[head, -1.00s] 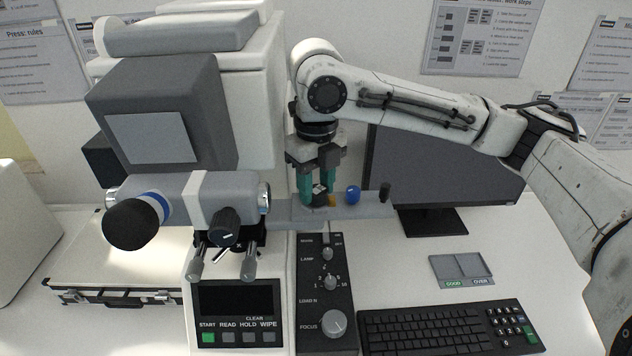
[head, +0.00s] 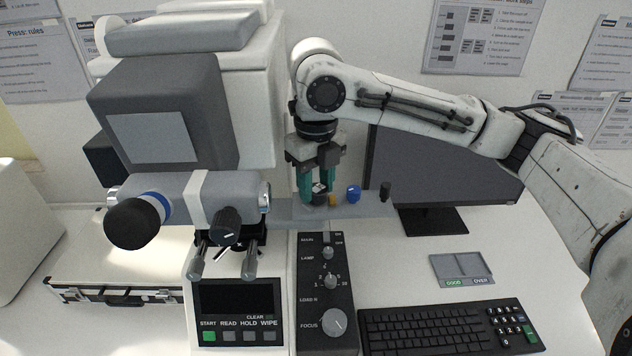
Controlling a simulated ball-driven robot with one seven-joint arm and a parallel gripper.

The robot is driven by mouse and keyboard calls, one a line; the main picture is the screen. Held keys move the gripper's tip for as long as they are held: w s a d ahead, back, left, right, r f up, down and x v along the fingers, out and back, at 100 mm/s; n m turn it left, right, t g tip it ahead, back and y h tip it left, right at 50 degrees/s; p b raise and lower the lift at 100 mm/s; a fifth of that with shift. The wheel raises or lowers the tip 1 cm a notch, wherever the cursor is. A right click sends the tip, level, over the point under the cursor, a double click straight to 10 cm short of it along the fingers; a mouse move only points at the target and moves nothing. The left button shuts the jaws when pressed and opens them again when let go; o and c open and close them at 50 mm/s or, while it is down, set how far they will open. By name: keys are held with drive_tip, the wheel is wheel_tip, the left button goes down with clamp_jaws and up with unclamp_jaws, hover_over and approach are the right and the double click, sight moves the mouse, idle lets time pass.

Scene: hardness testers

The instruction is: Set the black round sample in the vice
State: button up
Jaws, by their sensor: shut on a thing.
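My gripper (head: 318,188), with teal fingers pointing down, is at the grey ledge beside the tester. It is shut on a small dark piece (head: 320,198), which looks like the black round sample. The fingers partly hide it, and I cannot tell whether it touches the ledge below. The vice cannot be made out clearly; the gripper and the tester's front parts cover much of that area.
The tester (head: 160,110) rises close on the left, the monitor (head: 440,175) behind right.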

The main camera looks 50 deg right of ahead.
drive_tip(key=shift+f, duration=0.35)
drive_tip(key=o, duration=1.1)
drive_tip(key=shift+o, duration=0.2)
wheel_tip(320, 180, up, 11)
drive_tip(key=b, duration=0.1)
drive_tip(key=shift+f, duration=0.1)
idle(0.5)
